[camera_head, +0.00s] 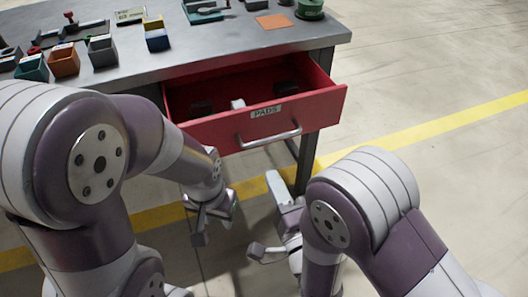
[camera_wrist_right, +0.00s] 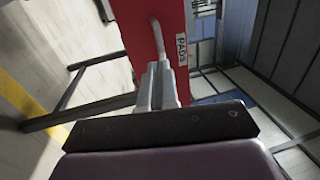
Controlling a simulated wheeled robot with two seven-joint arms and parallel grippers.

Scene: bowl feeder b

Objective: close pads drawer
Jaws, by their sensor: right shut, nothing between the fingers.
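The red pads drawer (camera_head: 225,132) stands pulled out below the table top, with a PADS label and a silver bar handle (camera_head: 270,138) on its front. Dark items and a small white piece lie inside it. In the right wrist view, the drawer front (camera_wrist_right: 136,28) and handle (camera_wrist_right: 158,40) are ahead of the fingers. My right gripper (camera_head: 274,182) is shut and empty, below the handle in the head view; its fingers also show in the wrist view (camera_wrist_right: 154,72). Contact with the handle cannot be told. My left gripper (camera_head: 208,218) hangs left of it, its fingers unclear.
The grey table (camera_head: 220,40) carries several small bins, including an orange-brown one (camera_head: 64,62), and an orange pad (camera_head: 273,21). A table leg (camera_head: 306,160) stands beneath the drawer. The floor to the right is clear, with a yellow line (camera_head: 450,120).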

